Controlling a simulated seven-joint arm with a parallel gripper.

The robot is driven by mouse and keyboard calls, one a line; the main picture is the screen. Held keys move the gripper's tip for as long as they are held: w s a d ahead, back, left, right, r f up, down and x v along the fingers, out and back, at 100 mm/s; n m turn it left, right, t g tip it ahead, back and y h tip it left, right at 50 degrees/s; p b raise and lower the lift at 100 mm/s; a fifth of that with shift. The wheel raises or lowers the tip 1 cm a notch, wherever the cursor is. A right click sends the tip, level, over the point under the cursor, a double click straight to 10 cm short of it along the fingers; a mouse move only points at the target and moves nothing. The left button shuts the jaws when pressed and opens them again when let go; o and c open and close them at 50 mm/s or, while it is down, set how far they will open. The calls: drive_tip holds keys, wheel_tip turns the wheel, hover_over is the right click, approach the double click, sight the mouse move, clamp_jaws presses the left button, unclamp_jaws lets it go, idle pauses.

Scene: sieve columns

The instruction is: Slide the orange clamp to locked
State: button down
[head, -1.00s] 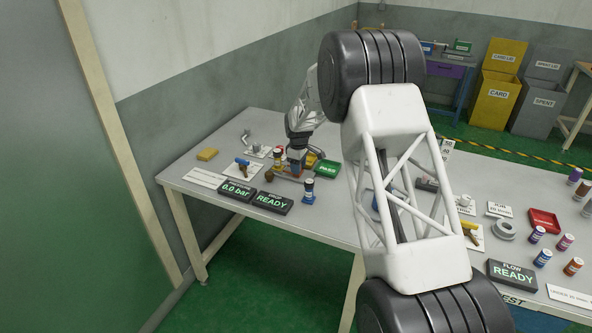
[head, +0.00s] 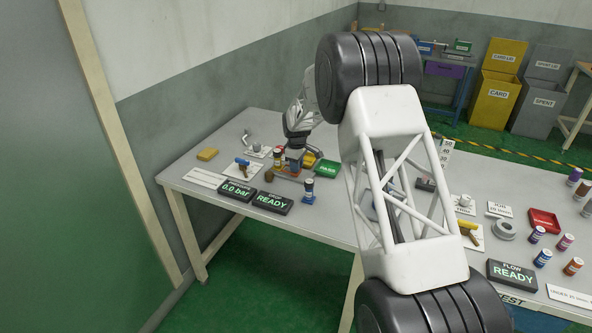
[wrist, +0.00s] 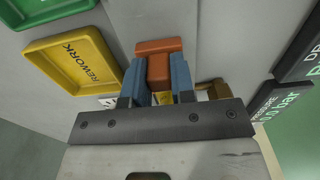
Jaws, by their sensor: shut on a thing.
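The orange clamp (wrist: 158,68) shows in the wrist view as a block between the two blue fingers of my gripper (wrist: 158,85). The fingers press on its left and right sides. A flat orange part (wrist: 158,46) lies just beyond the block; I cannot tell whether it is the same piece. In the head view my gripper (head: 293,162) points down among the fittings at the left end of the bench, and the clamp is too small and covered to make out. No lock marking is readable.
In the wrist view a yellow REWORK tray (wrist: 75,70) lies left of the fingers, with a green tray (wrist: 45,10) beyond it. In the head view the pressure display (head: 237,191) and a READY display (head: 272,203) stand in front. A blue-based column (head: 308,192) stands nearby.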

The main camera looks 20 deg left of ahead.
drive_tip(key=shift+a, duration=1.65)
drive_tip(key=c, duration=1)
unclamp_jaws()
drive_tip(key=shift+c, duration=0.2)
drive_tip(key=shift+r, duration=0.1)
drive_tip(key=shift+r, duration=2.9)
